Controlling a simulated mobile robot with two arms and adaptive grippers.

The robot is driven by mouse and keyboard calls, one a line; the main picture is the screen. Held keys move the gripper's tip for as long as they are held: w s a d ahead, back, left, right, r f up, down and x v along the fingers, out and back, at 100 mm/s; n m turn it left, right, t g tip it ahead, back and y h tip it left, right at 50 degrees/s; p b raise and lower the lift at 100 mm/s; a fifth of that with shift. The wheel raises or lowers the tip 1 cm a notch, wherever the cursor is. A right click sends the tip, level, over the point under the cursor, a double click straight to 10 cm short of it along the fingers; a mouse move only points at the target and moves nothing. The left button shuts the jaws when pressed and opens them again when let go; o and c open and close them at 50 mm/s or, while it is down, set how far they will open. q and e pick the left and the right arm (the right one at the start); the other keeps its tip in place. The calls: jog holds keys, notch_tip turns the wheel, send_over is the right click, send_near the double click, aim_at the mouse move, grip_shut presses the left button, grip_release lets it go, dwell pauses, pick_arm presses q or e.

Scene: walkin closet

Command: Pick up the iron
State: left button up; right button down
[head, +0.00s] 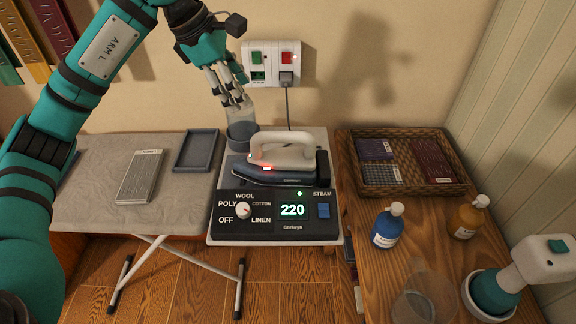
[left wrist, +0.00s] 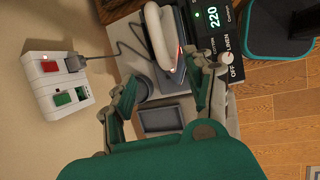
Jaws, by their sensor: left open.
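The iron (head: 283,162) has a cream handle and a dark body with a small red light. It rests on the steam station (head: 280,233), whose display reads 220. My left gripper (head: 232,97) is open and empty, above and behind the iron to its left, fingers pointing down. In the head view its fingertips overlap the clear top of a grey cup (head: 242,134). In the left wrist view the iron (left wrist: 164,38) shows beyond the open fingers (left wrist: 165,92), partly cut off at the top. My right gripper is not in view.
A wall socket panel (head: 257,60) with a plugged cord is behind the iron. The ironing board (head: 95,190) bears a grey tray (head: 196,150). The right-hand table holds a wicker basket (head: 455,178), bottles (head: 387,226), a clear jug (head: 424,298) and a white-and-teal device (head: 535,262).

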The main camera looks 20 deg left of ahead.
aim_at(275, 133)
pick_arm(q)
jog(key=p+x, duration=0.2)
jog(key=x, duration=0.9)
jog(key=shift+d+f, duration=0.2)
jog(key=shift+f, duration=0.1)
jog(key=shift+w+d+f+p, duration=0.3)
jog(key=shift+f+p, duration=0.2)
jog(key=shift+p, duration=0.15)
jog(key=p+x, duration=0.1)
jog(key=x, duration=0.2)
jog(key=shift+w+f, duration=0.15)
jog(key=shift+f, duration=0.1)
jog(key=shift+w+d+f, duration=0.1)
jog(key=shift+f, duration=0.2)
jog(key=shift+c, duration=0.4)
grip_shut()
jog(key=shift+w+r, duration=0.1)
jog(key=shift+r, duration=0.1)
